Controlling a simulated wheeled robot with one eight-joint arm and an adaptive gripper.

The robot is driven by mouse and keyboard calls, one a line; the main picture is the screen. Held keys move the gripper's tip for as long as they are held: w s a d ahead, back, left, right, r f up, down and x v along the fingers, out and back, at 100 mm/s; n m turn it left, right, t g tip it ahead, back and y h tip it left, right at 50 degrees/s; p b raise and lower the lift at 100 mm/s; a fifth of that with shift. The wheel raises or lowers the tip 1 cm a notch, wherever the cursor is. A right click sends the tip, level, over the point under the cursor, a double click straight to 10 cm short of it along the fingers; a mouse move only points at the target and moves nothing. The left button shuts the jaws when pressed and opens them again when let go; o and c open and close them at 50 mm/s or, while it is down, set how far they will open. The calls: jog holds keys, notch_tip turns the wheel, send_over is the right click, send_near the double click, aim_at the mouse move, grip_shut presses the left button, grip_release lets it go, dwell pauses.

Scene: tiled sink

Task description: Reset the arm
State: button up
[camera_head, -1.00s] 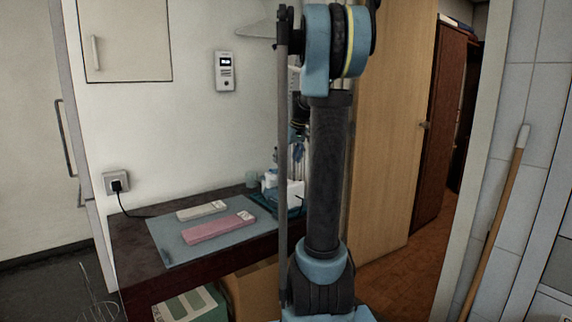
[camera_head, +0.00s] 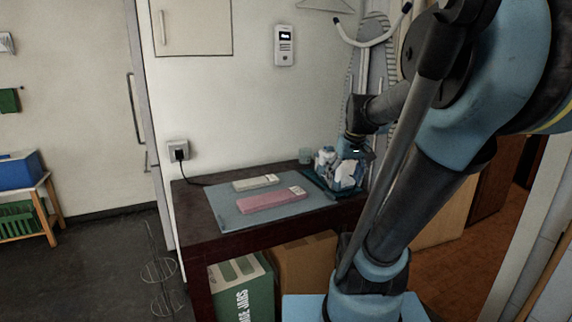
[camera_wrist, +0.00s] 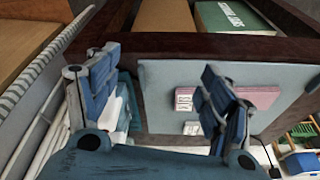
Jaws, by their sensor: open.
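My arm (camera_head: 425,185) rises at the right of the head view and bends over, its end reaching down at the back right of the dark table (camera_head: 190,222). In the wrist view my gripper (camera_wrist: 160,66) is open, its two blue fingers wide apart with nothing held between them. It hangs over the table near the blue mat (camera_wrist: 155,112). In the head view the gripper is small and hard to separate from the white and blue items (camera_head: 345,172) at the table's back right.
A pink box (camera_head: 270,200) and a pale grey box (camera_head: 256,183) lie on the mat. A green carton (camera_head: 240,285) and a brown carton (camera_head: 305,262) stand below the table. A plugged cable (camera_head: 181,155) runs to the wall. Floor at the left is partly clear.

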jog(key=s+f+m+h, duration=0.1)
jog(key=s+f+m, duration=0.1)
jog(key=s+f, duration=1)
jog(key=s, duration=0.3)
jog(key=shift+g, duration=0.3)
jog(key=shift+w+f, duration=0.15)
jog(key=shift+w, duration=0.2)
dwell(0.4)
